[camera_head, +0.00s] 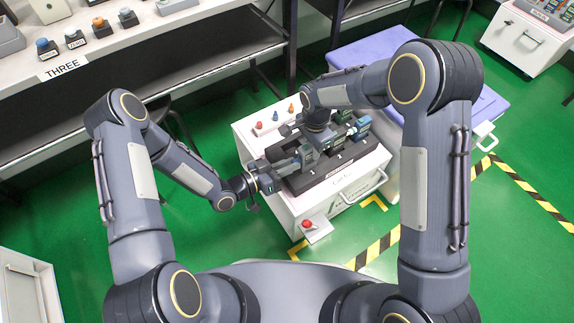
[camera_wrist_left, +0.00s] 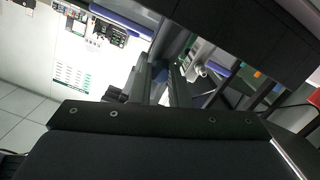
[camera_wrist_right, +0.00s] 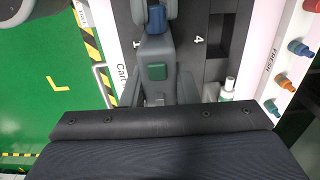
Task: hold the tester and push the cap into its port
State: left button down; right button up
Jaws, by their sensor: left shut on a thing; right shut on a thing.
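In the head view my left gripper (camera_head: 284,166) reaches in from the left and is shut at the near left end of the tester row. A dark grey-green tester (camera_head: 306,155) is at its fingertips. My right gripper (camera_head: 311,138) points down beside that tester and is shut; what it holds is hidden by my arm. In the right wrist view a grey body with a green square (camera_wrist_right: 157,73) is straight ahead of the fingers, with a blue part (camera_wrist_right: 157,19) beyond it. I cannot make out the cap or the port.
The row stands on a white cart with a grey handle (camera_head: 367,193). A strip marked FRESH (camera_wrist_right: 273,60) holds caps, among them red (camera_wrist_right: 313,5), blue (camera_wrist_right: 301,49) and orange (camera_wrist_right: 288,82). A red button (camera_head: 307,224) is at the cart's near corner. Another tester with blue (camera_head: 362,122) stands further right.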

jog(key=shift+a, duration=0.1)
pick_arm(q)
jog(key=c, duration=1.3)
grip_release()
jog(key=v, duration=1.2)
pick_arm(e)
jog(key=o, duration=1)
jog(key=shift+o, duration=0.2)
